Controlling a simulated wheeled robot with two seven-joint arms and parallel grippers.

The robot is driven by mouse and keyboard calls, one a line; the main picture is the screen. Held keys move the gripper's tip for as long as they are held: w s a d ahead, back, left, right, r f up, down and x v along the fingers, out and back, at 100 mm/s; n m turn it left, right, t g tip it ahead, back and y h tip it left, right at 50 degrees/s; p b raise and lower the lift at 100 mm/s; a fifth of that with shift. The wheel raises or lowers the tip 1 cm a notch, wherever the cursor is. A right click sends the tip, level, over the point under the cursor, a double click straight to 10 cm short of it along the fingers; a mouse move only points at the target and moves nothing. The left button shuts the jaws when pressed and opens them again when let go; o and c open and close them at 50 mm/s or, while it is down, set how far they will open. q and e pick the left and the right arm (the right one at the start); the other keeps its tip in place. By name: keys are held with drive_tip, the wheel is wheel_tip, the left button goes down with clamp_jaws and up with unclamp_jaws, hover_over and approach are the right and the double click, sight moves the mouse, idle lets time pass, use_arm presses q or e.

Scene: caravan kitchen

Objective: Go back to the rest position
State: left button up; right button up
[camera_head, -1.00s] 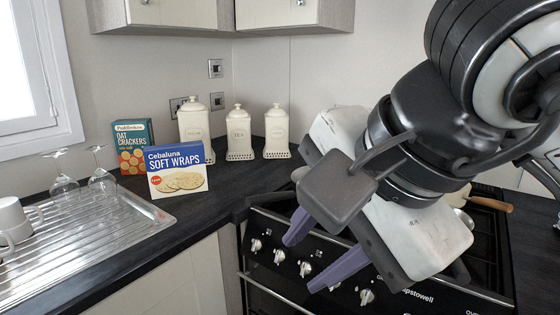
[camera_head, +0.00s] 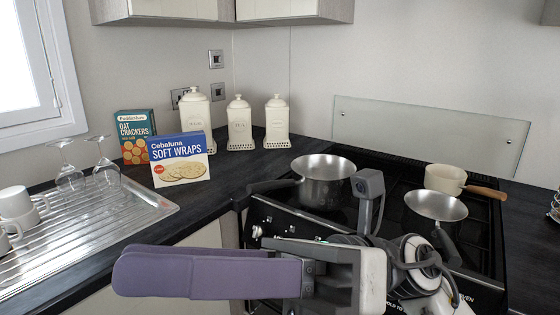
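My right gripper (camera_head: 205,273) lies low in the head view, its two long purple fingers pointing left, in front of the oven and counter edge. The fingers overlap in this side-on view, so the gap between them is hidden; a second ago they stood apart. Nothing shows held in them. The grey wrist and arm parts behind them reach to the right, over the front of the hob. My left gripper is out of view.
The hob carries a large steel pan (camera_head: 323,178), a smaller pan (camera_head: 435,205) and a cream pan (camera_head: 445,179) with a wooden handle. A wraps box (camera_head: 180,160), a crackers box (camera_head: 133,135) and canisters (camera_head: 239,125) stand at the back. Glasses and mugs stand on the drainer (camera_head: 110,222).

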drive_tip(key=w+d+f+m+t+h, duration=0.1)
drive_tip(key=w+d+f+m+t, duration=0.55)
drive_tip(key=m+t, duration=0.7)
drive_tip(key=w+d+f+m+t+h, duration=0.1)
drive_tip(key=w+d+f+m+t, duration=0.25)
drive_tip(key=w+m+t, duration=1.05)
drive_tip(key=s+d+f+m+g+h, duration=0.1)
drive_tip(key=d+f+m+h, duration=0.4)
drive_tip(key=f+m+h, duration=0.5)
drive_tip(key=s+d+f+m+g+h, duration=0.2)
drive_tip(key=s+f+m, duration=0.15)
drive_tip(key=f, duration=0.65)
drive_tip(key=s+d+f+m+g+h, duration=0.2)
drive_tip(key=d+f+m, duration=0.15)
drive_tip(key=f, duration=0.65)
drive_tip(key=s+d+f+m+g+h, duration=0.1)
drive_tip(key=s+d+f+m+g, duration=0.2)
drive_tip(key=s+f, duration=1.1)
drive_tip(key=f+m+g, duration=0.2)
drive_tip(key=g, duration=0.1)
drive_tip(key=shift+s+h, duration=0.3)
drive_tip(key=shift+g, duration=0.25)
drive_tip(key=shift+c, duration=0.5)
